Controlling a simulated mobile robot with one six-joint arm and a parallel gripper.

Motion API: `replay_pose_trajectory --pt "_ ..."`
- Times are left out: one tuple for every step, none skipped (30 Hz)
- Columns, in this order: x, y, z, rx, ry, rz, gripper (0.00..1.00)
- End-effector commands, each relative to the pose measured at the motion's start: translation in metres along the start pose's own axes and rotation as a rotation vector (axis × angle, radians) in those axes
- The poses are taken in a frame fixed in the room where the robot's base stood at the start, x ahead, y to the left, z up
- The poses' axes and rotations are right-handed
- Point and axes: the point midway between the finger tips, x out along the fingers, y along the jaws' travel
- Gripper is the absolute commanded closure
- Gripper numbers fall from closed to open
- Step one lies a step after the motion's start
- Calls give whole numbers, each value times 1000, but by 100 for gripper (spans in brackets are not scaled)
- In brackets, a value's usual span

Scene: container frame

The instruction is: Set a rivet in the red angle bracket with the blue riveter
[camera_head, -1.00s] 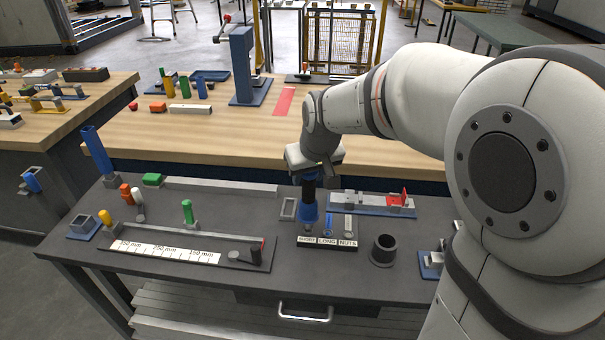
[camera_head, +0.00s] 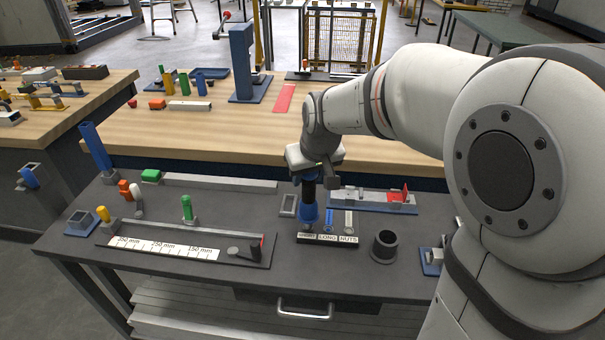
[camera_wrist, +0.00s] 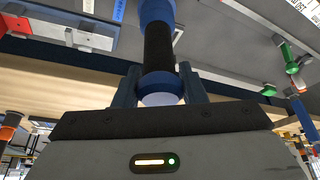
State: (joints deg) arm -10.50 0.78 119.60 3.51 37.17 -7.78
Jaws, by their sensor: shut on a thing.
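The blue riveter (camera_head: 308,212) has a black grip and a blue lower end. My gripper (camera_head: 308,178) is shut on its upper part and holds it upright over the SHORT, LONG, NUTS rack (camera_head: 327,239). I cannot tell whether its tip touches the rack. The red angle bracket (camera_head: 397,196) stands on a grey and blue fixture (camera_head: 360,201) to the right, behind the rack. It also shows at the upper left of the wrist view (camera_wrist: 15,25).
An empty grey rectangular holder (camera_head: 288,205) is left of the riveter. A dark cup (camera_head: 384,246) stands right of the rack. The bench's front middle is clear.

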Motion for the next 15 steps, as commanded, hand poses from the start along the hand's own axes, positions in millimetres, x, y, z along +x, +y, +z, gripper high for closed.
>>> replay_pose_trajectory --pt "2 0 1 0 -2 0 90" --pt "3 0 2 0 -2 0 90" --pt "3 0 2 0 -2 0 90" --pt "2 0 1 0 -2 0 90" --pt "2 0 1 0 -2 0 90" --pt "2 0 2 0 -3 0 90" --pt "2 0 2 0 -3 0 90" --pt "2 0 1 0 -3 0 90" --pt "1 0 1 0 -3 0 90" --pt "0 0 1 0 -3 0 90" --pt "-1 0 0 0 -3 0 90" --pt "-3 0 -1 0 -3 0 90" --pt "-5 0 -2 0 -3 0 90" --pt "-7 0 -3 0 -3 0 90" --pt "-10 0 -4 0 -3 0 90"
